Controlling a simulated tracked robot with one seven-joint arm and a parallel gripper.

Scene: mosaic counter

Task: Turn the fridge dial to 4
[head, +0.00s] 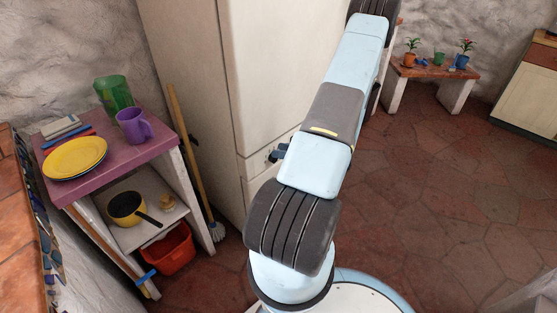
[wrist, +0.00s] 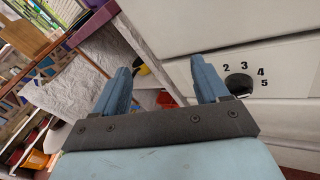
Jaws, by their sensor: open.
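The fridge (head: 205,75) is a tall cream cabinet in the head view. Its black round dial (wrist: 238,84) shows in the wrist view on a pale strip, with the numbers 2, 3, 4 and 5 around its upper and right side. I cannot make out a pointer mark on the dial. My gripper (wrist: 162,68) is open and empty, with two blue fingers apart. The dial lies just right of the right finger, outside the jaws; I cannot tell whether they touch. In the head view my arm hides much of the fridge front, and the gripper shows only partly.
A purple-topped shelf (head: 95,185) stands left of the fridge, with a yellow plate (head: 75,157), purple mug (head: 134,125) and green cup (head: 114,94). A broom (head: 187,150) leans between them. Open tiled floor (head: 440,190) lies at right.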

